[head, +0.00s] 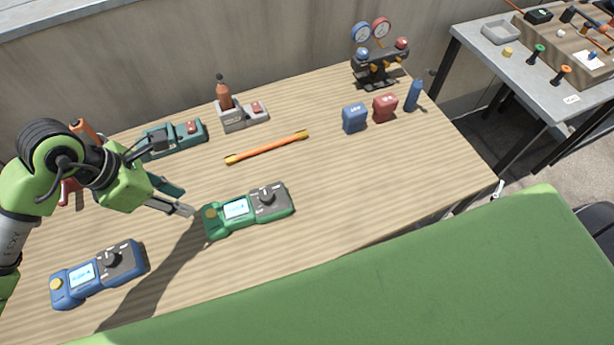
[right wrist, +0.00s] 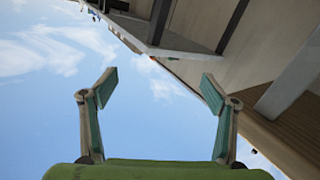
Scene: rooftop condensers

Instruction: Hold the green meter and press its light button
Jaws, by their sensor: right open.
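The green meter (head: 247,210) lies flat on the wooden table, with a lit screen, a dark dial and a round yellow button (head: 210,212) at its left end. My left gripper (head: 187,201) is open just left of that end, above the table, with nothing between its fingers; a small gap seems to part it from the meter. My right gripper (right wrist: 160,85) shows only in the right wrist view, open and empty, with sky between its fingers. The meter is not in that view.
A similar blue meter (head: 98,272) lies at the front left. An orange rod (head: 267,147) lies behind the green meter. A gauge set (head: 378,55), blue block (head: 354,117) and red block (head: 384,107) stand at the back right. The table right of the green meter is clear.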

